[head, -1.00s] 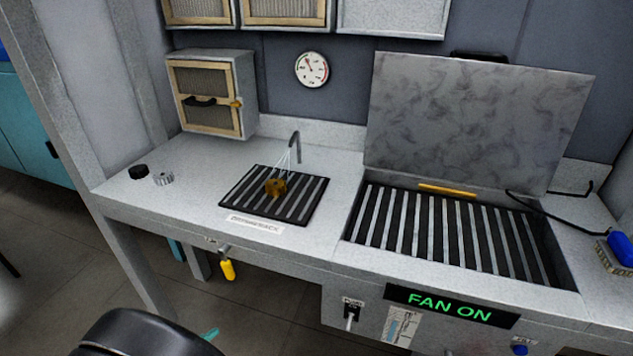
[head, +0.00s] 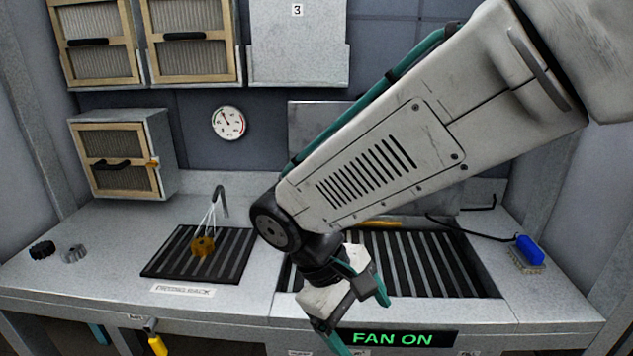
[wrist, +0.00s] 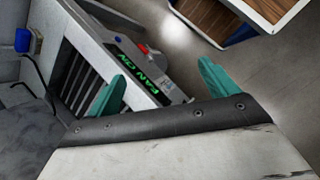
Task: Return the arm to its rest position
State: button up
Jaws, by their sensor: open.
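My gripper (head: 358,318) hangs at the end of my folded arm, in front of the bench near the lit FAN ON sign (head: 405,338). In the wrist view its two green fingers (wrist: 160,85) stand wide apart with nothing between them. The floor and the bench front with the FAN ON sign (wrist: 140,72) show beyond the fingers. My arm crosses the right half of the head view and hides part of the slatted basin and the raised lid behind it.
A slatted basin (head: 440,262) is set in the bench. A black rack (head: 165,265) holds a brass-coloured part (head: 203,246). A blue brush (head: 529,250) lies at the right. A filter cabinet (head: 160,140) stands at the back left. Open floor (wrist: 200,70) shows in the wrist view.

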jog(key=s+d+r+m+t+y, duration=0.1)
jog(key=s+d+r+m, duration=0.3)
jog(key=d, duration=0.6)
jog(key=s+d+r+m+t+y, duration=0.1)
jog(key=s+d+r+m+y, duration=0.3)
jog(key=d, duration=0.6)
jog(key=shift+s+r+m+t+y, duration=0.3)
jog(key=shift+s+r+m+t, duration=0.15)
jog(key=shift+m, duration=0.35)
jog(key=shift+w, duration=0.1)
